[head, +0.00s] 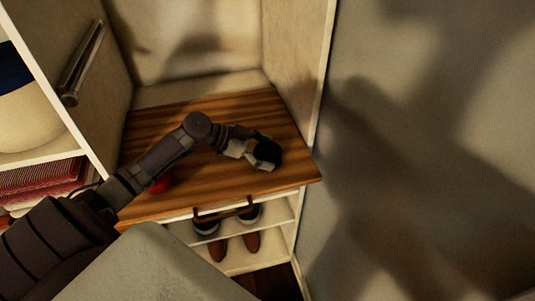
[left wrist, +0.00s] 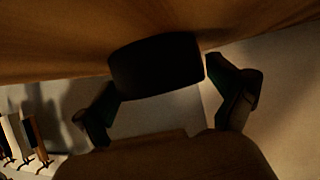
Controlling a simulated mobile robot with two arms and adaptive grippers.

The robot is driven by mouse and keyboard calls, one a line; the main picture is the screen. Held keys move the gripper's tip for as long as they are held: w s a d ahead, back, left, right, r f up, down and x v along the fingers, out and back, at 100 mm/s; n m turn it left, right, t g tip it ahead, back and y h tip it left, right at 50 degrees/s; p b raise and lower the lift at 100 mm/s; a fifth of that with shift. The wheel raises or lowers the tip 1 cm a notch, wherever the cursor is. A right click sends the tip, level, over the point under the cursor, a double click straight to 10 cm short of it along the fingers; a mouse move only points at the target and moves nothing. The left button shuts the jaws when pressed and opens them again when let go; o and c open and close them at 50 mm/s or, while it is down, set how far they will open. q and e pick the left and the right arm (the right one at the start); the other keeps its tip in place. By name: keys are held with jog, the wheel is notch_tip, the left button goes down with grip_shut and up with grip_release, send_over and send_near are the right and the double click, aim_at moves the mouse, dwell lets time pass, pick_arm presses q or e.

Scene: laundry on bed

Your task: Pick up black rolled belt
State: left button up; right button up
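The black rolled belt (head: 267,152) sits on the wooden surface (head: 215,188) near its right side in the head view. In the left wrist view the belt (left wrist: 156,66) is a dark, rounded roll against the wood. My left gripper (head: 260,150) reaches it from the left. In the left wrist view the fingers of my left gripper (left wrist: 163,75) are spread wide, one on each side of the belt. The tips are very close to its sides, and firm contact is not clear. My right gripper is not in view.
A red object (head: 160,185) lies partly behind my left arm. Below the wooden surface is a handle (head: 224,211), with dark shoes (head: 206,227) and brown shoes (head: 218,249) on shelves. Folded red cloth (head: 40,178) is at left. A side panel (head: 318,75) stands right of the belt.

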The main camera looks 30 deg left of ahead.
pick_arm(q)
jog(key=c, duration=0.8)
jog(key=shift+c, duration=0.5)
jog(key=shift+r, duration=0.1)
